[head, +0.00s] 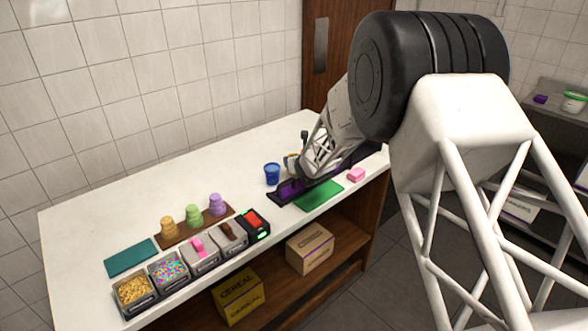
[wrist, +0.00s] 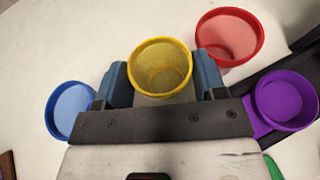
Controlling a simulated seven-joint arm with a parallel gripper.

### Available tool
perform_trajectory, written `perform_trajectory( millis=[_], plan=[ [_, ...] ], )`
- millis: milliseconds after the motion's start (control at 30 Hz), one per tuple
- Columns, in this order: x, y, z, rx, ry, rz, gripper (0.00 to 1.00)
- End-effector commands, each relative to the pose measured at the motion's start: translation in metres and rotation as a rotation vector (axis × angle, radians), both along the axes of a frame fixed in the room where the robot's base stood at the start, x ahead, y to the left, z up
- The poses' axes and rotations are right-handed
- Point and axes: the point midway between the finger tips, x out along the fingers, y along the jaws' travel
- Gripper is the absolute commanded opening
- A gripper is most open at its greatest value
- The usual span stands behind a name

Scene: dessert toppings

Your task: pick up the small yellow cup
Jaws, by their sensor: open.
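The small yellow cup (wrist: 160,68) stands between the two blue fingers of my gripper (wrist: 162,82) in the wrist view, its open rim facing the camera. The fingers are open, one on each side of the cup; I cannot tell whether either touches it. In the head view my gripper (head: 298,163) is low over the far right part of the counter, and my arm mostly hides the yellow cup there.
A blue cup (wrist: 70,110) is left of my gripper, a red cup (wrist: 229,37) close at upper right, and a purple cup (wrist: 286,100) at right by a dark tray. A green mat (head: 319,195) and pink block (head: 356,174) lie nearby. Topping bins (head: 168,270) line the front left.

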Motion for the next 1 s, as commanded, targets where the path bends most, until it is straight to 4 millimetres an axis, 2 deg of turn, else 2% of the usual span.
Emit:
perform_trajectory(
  millis=[67,200,267,667,867,1000],
  plan=[
    [0.000,0.000,0.000,0.000,0.000,0.000,0.64],
    [0.000,0.000,0.000,0.000,0.000,0.000,0.43],
    [0.000,0.000,0.000,0.000,0.000,0.000,0.36],
    [0.000,0.000,0.003,0.000,0.000,0.000,0.35],
    [0.000,0.000,0.019,0.001,-0.002,0.000,0.35],
    [0.000,0.000,0.036,0.000,-0.001,0.000,0.35]
  ],
)
